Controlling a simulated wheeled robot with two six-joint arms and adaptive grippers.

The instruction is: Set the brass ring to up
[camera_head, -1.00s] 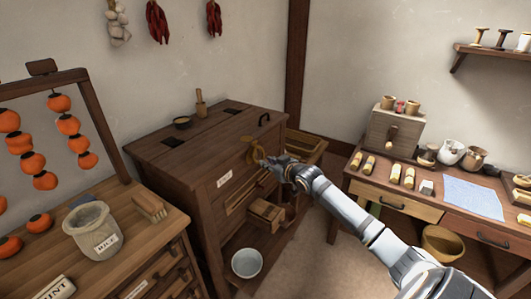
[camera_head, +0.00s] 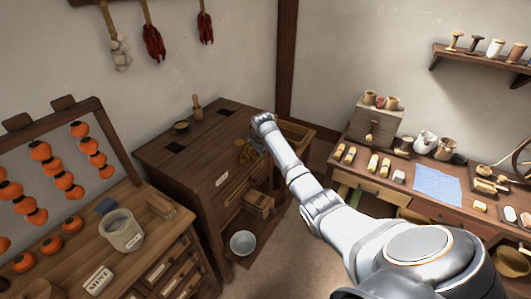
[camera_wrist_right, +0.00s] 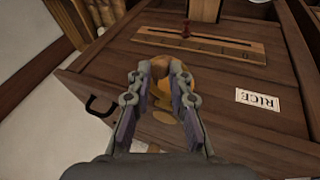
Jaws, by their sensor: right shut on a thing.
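The brass ring (camera_head: 241,153) is on the front of the dark wooden cabinet (camera_head: 180,175), near its upper right corner. In the head view my right gripper (camera_head: 256,143) covers part of it. In the right wrist view, my right gripper (camera_wrist_right: 160,75) has its fingertips closed around a brownish piece, with the brass ring (camera_wrist_right: 178,82) showing behind and between the fingers. The fingers hide much of the ring, so I cannot tell its exact setting. My left gripper is in neither view.
A RICE label (camera_wrist_right: 257,102) and a slotted wooden scale with a red peg (camera_wrist_right: 186,30) are close to the ring. A black handle (camera_wrist_right: 101,106) sticks out nearby. A workbench (camera_head: 400,190) stands to the right.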

